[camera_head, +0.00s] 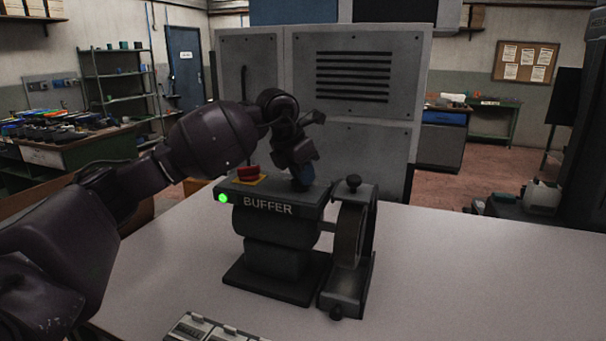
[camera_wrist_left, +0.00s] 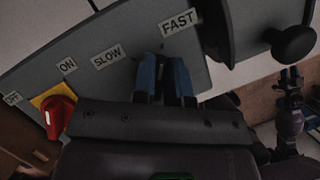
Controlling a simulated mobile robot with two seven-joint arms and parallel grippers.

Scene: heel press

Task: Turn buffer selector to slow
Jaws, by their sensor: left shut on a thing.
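The grey buffer machine (camera_head: 275,228) stands on the table with "BUFFER" on its front edge. My left gripper (camera_head: 304,181) is over the right part of its top panel. In the left wrist view its two blue fingers (camera_wrist_left: 165,80) are shut on the buffer selector, which they almost fully hide. The fingers point between the SLOW label (camera_wrist_left: 107,56) and the FAST label (camera_wrist_left: 179,22), just below FAST. The selector's exact pointing cannot be told.
A red switch (camera_head: 247,174) on a yellow plate sits left of the gripper, near the ON and OFF labels. A green lamp (camera_head: 222,198) is lit. The buffing wheel (camera_head: 349,232) and a black knob (camera_head: 354,182) stand on the right. The table right of it is clear.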

